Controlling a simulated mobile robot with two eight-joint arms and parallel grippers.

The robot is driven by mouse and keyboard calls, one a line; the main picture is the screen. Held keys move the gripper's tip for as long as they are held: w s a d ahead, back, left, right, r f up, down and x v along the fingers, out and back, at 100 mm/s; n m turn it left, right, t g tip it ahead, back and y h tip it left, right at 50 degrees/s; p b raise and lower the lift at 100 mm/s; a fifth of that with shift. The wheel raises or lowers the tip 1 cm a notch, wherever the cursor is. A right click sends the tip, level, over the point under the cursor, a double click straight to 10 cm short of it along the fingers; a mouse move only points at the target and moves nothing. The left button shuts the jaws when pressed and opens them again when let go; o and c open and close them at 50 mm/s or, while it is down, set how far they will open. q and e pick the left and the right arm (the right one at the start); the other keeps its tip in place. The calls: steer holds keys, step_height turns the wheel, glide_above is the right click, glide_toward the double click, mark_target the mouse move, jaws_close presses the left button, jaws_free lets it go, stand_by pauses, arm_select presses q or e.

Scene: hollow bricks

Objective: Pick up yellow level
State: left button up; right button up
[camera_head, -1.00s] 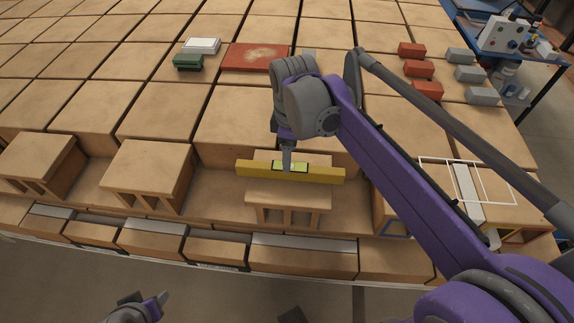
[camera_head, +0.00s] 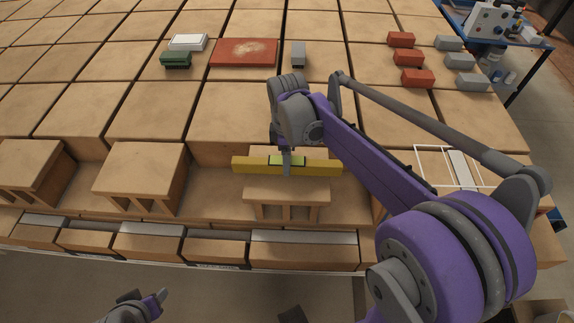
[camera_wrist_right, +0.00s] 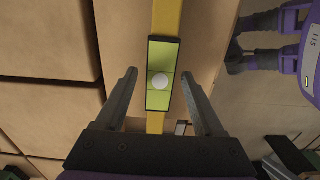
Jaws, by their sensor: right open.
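The yellow level (camera_head: 244,165) lies across the top of a hollow brick (camera_head: 285,190), with a bright green-yellow window at its middle. My right gripper (camera_head: 287,168) points down at this window. In the right wrist view the level (camera_wrist_right: 166,15) runs lengthwise between the two open fingers of my right gripper (camera_wrist_right: 159,74), with a gap on each side. Its round white bubble dial shows between the fingers. My left gripper (camera_head: 152,302) is at the bottom left, away from the level; its opening is not clear.
Several hollow bricks form the surface, with raised bricks (camera_head: 140,168) left of the level. Red bricks (camera_head: 411,57) and grey bricks (camera_head: 460,61) stand at the back right. A red board (camera_head: 245,52) and green block (camera_head: 176,60) lie behind.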

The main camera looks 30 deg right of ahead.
steer(key=shift+f, duration=0.85)
jaws_close()
